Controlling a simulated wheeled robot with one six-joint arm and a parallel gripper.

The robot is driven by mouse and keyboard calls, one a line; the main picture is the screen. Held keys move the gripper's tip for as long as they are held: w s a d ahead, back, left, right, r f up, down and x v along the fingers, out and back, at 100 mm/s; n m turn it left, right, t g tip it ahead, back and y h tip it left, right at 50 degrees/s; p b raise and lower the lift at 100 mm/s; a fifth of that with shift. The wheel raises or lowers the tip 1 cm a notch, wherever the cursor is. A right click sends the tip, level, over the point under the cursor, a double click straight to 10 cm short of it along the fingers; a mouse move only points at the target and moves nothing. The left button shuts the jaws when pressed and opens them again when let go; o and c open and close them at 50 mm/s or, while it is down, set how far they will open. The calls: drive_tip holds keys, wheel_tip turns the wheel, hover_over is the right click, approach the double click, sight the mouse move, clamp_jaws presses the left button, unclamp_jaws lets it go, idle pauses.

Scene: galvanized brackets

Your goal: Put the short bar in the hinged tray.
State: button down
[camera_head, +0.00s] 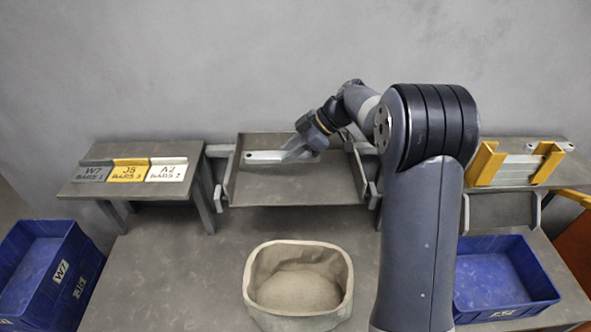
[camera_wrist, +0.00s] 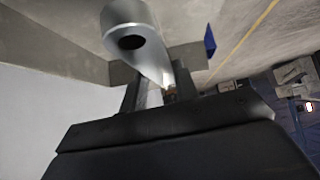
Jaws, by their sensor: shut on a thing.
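The short bar (camera_head: 263,157) is a pale metal bar lying level over the back part of the hinged tray. My gripper (camera_head: 297,151) is shut on its right part, coming in from the upper right. In the wrist view the bar's rounded end with a dark hole (camera_wrist: 133,24) juts out past my gripper (camera_wrist: 158,90). The hinged tray (camera_head: 290,188) is a dark grey panel with raised sides and pale hinge arms, in the middle of the head view. I cannot tell whether the bar touches the tray. My gripper hides part of the bar.
A beige fabric bin (camera_head: 298,320) stands in front of the tray. A side table with label plates (camera_head: 130,174) is at left. Blue crates stand at far left (camera_head: 35,270) and right (camera_head: 500,275). Yellow brackets (camera_head: 487,162) hold metal bars (camera_head: 515,171) at right.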

sight(312, 157)
wheel_tip(312, 157, down, 8)
drive_tip(key=shift+r, duration=0.15)
idle(0.4)
drive_tip(key=c, duration=1.1)
unclamp_jaws()
drive_tip(key=v, duration=0.7)
drive_tip(key=shift+d+r, duration=0.2)
drive_tip(key=shift+d, duration=0.05)
